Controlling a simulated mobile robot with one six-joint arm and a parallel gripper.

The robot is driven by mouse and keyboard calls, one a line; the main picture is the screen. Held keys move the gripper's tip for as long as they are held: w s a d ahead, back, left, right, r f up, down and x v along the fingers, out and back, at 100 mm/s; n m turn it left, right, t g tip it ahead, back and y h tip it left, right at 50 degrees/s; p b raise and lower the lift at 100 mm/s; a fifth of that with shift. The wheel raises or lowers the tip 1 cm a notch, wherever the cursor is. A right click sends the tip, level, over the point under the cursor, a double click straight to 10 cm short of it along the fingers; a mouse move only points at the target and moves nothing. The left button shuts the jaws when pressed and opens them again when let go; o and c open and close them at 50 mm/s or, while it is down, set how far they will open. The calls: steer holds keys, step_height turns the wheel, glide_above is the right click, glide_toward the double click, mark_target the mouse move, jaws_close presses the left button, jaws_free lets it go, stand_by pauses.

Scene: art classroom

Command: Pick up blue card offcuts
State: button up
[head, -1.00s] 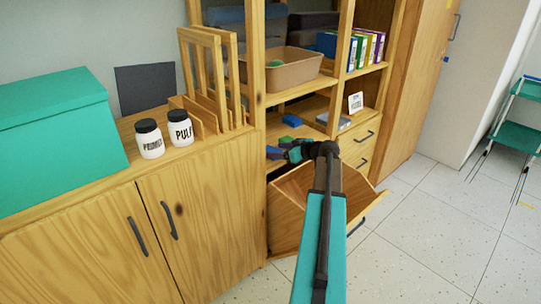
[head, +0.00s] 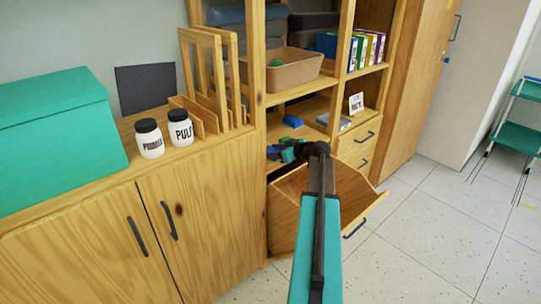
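A small blue piece (head: 293,121), possibly card offcuts, lies on the middle shelf of the open wooden unit. My gripper (head: 277,153) is at the end of my teal and dark arm, low at the left side of the unit's lower shelf opening. It is small and partly hidden by my wrist. A dark blue patch shows at its fingertips, and I cannot tell whether this is a held piece or part of the gripper. The blue piece on the shelf is above and apart from the gripper.
A wooden drawer or flap (head: 345,195) stands tilted open below my wrist. A tan bin (head: 285,75), boxes (head: 352,50) and a white sign (head: 356,103) stand on the shelves. White jars (head: 180,130) stand on the left cabinet.

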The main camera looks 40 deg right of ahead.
steer(key=c, duration=0.7)
steer(key=shift+r, duration=0.15)
step_height(320, 180, up, 10)
steer(key=shift+f+p, duration=0.1)
steer(key=shift+p, duration=0.75)
